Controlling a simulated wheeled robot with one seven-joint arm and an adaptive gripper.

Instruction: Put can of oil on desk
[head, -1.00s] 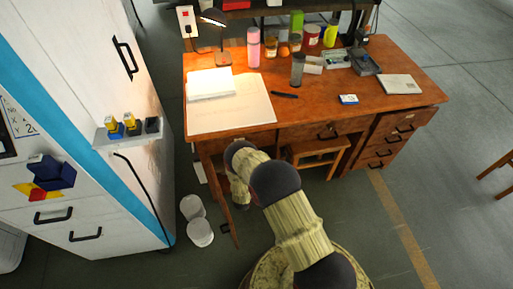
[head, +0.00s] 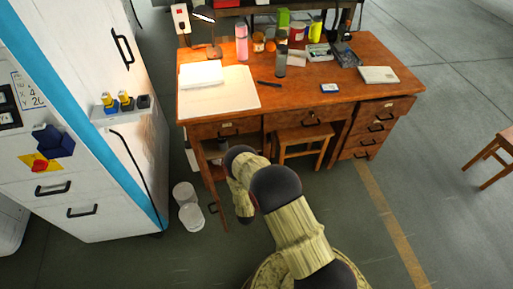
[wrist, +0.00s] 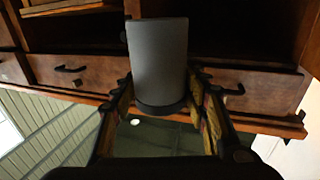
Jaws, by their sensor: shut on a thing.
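A plain grey cylinder, which I take to be the can of oil (wrist: 158,62), stands between the fingers of my gripper (wrist: 160,112) in the wrist view. The fingers are shut on its sides near its dark rim. The wooden desk (head: 335,95) is ahead of me in the head view, with a bare stretch of top at its front right. In the wrist view, desk drawers (wrist: 85,72) show behind the can. In the head view my arm hides the gripper and the can, low in front of the desk's left part.
A white sheet (head: 225,98), lamp (head: 205,16), pink bottle (head: 241,42), grey tumbler (head: 280,63) and several small things crowd the desk's back and left. A desk door (head: 216,195) hangs open at left. A stool (head: 303,137) stands under the desk. White tubs (head: 190,216) sit on the floor.

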